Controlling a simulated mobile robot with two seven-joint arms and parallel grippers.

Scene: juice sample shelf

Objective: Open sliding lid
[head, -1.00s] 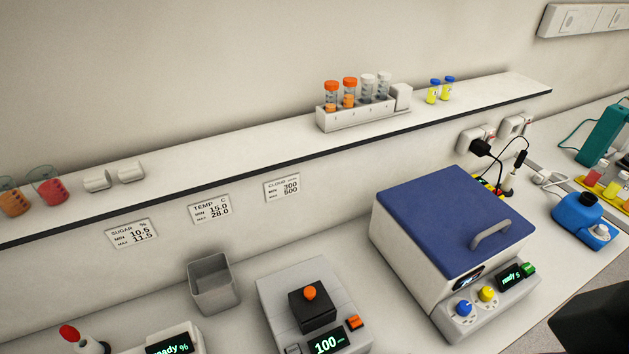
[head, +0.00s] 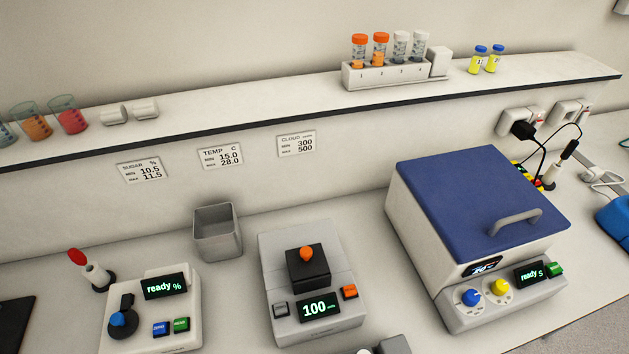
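A box-shaped instrument with a blue lid (head: 470,195) stands on the right of the bench. The lid lies flat over its top and looks shut. A grey bar handle (head: 515,221) sits on the lid near its front right. The instrument's front panel (head: 505,300) has a blue knob, a yellow knob and a display reading "ready 5". Left of it, a grey meter (head: 340,260) reads 100 and carries a black block (head: 309,271) with an orange knob on top. The inside of the box is hidden. Neither gripper is in view.
A wall shelf (head: 240,112) above the bench holds a tube rack (head: 400,79), two yellow vials and cups. A grey bin (head: 218,233) stands left of the meter, and another instrument (head: 150,325) at the lower left. Cables run behind the blue-lidded box. Grey objects at the bottom edge are cut off.

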